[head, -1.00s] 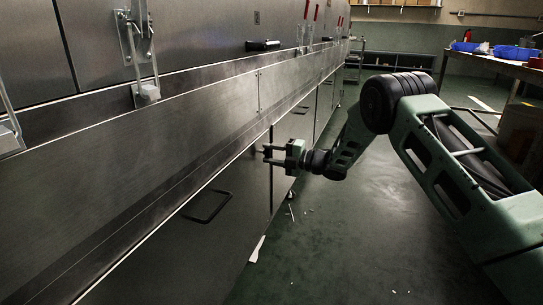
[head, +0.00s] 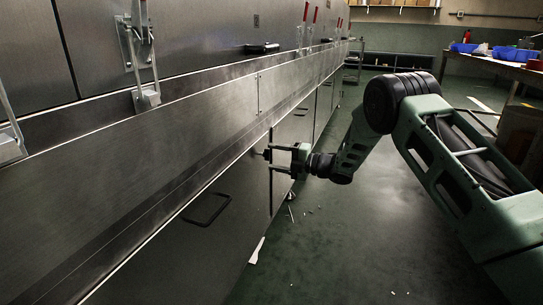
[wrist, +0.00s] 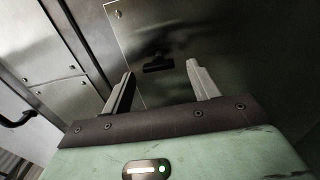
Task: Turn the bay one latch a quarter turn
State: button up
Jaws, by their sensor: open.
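A small dark T-shaped latch (wrist: 158,62) is on a grey metal panel in the wrist view. Its bar lies roughly level in that picture, slightly tilted. My gripper (wrist: 160,72) is open, with one finger on each side of the latch as seen from the wrist. The fingers look short of it, with nothing between them. In the head view my gripper (head: 272,157) is level, pointing left at the lower dryer panels, close to the metal front. The latch is too small and dark there to make out surely.
A dark pull handle (head: 207,208) is on a lower door left of my gripper. Toggle clamps (head: 143,55) line the upper doors. White scraps (head: 257,250) lie on the floor. A table with blue bins (head: 513,53) stands at right. The aisle floor is open.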

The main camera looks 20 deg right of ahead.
jog(key=p+v, duration=0.4)
jog(key=v, duration=1.1)
jog(key=shift+d+p, duration=0.2)
jog(key=shift+p, duration=0.2)
jog(key=shift+s, duration=0.15)
